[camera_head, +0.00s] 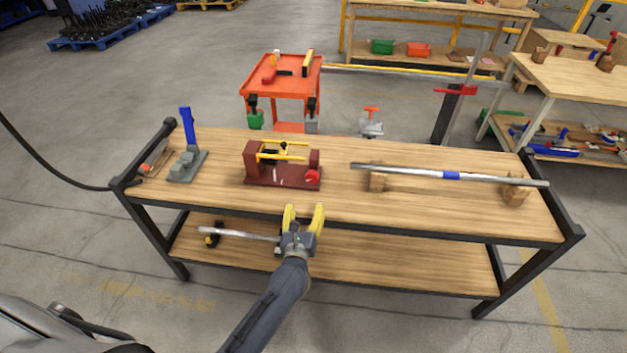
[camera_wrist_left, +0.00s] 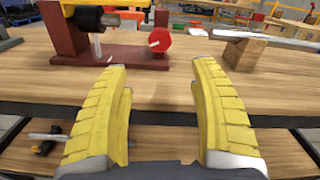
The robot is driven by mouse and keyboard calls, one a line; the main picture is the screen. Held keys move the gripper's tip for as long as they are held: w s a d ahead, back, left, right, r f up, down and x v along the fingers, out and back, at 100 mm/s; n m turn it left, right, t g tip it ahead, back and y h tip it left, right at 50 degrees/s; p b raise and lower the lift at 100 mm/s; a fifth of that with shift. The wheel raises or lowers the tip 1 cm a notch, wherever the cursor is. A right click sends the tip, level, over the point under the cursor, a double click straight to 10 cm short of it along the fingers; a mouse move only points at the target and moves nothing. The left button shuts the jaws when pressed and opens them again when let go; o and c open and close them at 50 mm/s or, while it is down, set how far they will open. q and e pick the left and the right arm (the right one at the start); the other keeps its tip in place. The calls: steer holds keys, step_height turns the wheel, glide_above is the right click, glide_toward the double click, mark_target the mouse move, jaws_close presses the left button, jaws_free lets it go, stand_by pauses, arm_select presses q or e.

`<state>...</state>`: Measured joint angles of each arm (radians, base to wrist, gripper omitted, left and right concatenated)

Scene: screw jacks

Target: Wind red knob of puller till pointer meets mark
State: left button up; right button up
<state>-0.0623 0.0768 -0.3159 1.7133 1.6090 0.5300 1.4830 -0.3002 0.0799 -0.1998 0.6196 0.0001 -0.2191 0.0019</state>
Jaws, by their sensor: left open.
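The puller (camera_head: 262,173) is a dark red frame with a base and two uprights, standing on the wooden bench top left of the middle. A yellow part (camera_head: 282,153) spans its upper side. The red knob (camera_head: 312,177) sits at its right front, and it also shows in the left wrist view (camera_wrist_left: 160,40) as a faceted red disc. I cannot make out the pointer or the mark clearly. My left gripper (camera_head: 304,212) is open and empty at the bench's front edge, short of the knob and apart from it. It also shows in the left wrist view (camera_wrist_left: 163,95). My right gripper is not in view.
A metal bar with a blue band (camera_head: 451,175) rests on wooden blocks (camera_head: 377,182) to the right. A grey device with a blue lever (camera_head: 187,125) stands at the left. The lower shelf holds another bar (camera_head: 235,234). Bench top before the knob is clear.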

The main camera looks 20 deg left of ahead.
mark_target(312, 180)
arm_select(q)
steer(key=w, duration=0.4)
steer(key=w+a, duration=0.1)
steer(key=w, duration=0.8)
steer(key=shift+w+a, duration=0.3)
steer(key=shift+a, duration=0.05)
steer(key=c, duration=1.2)
steer(key=shift+c, duration=0.3)
steer(key=shift+m, duration=0.3)
